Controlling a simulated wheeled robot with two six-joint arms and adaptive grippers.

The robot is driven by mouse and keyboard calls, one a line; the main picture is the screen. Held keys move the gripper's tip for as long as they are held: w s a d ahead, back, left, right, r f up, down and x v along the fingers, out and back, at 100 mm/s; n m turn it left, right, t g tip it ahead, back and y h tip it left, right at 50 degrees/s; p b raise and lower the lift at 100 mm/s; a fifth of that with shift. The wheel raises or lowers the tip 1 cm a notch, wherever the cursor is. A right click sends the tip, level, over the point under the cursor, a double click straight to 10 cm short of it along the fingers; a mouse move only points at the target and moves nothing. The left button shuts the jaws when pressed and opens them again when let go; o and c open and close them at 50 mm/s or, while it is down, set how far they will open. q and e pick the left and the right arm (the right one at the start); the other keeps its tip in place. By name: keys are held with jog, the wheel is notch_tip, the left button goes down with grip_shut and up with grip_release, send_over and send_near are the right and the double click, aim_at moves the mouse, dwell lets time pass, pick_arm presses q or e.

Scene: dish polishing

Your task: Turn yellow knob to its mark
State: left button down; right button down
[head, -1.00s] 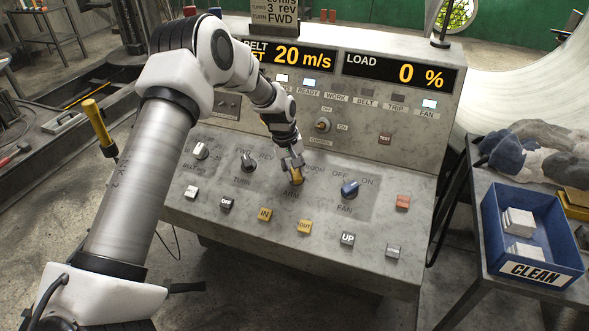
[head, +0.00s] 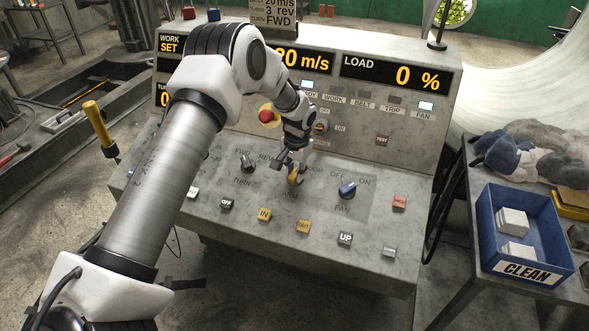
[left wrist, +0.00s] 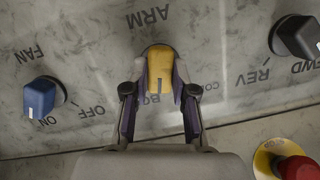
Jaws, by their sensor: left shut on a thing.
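The yellow knob (left wrist: 160,62) stands on the sloping panel above the word ARM, between the two fingers of my left gripper (left wrist: 160,90). The fingers are shut on its sides. Exact alignment with a mark is hard to tell. My right gripper is out of view.
The blue FAN knob (head: 347,190) and the black TURN knob (head: 248,163) flank the yellow knob. A red stop button (head: 266,114) sits close to my left wrist. Several push buttons line the front edge. A blue CLEAN box (head: 492,235) stands at right.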

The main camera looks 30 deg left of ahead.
aim_at(301, 188)
pick_arm(q)
jog(key=m, duration=0.2)
jog(key=m+y, duration=0.1)
jog(key=m, duration=0.1)
jog(key=shift+s+d+f, duration=0.15)
jog(key=shift+s+f, duration=0.05)
jog(key=shift+m, duration=0.4)
jog(key=c, duration=0.9)
grip_release()
jog(key=shift+c, duration=0.2)
jog(key=shift+w, duration=0.15)
jog(key=v, duration=1.2)
jog(key=shift+f, duration=0.1)
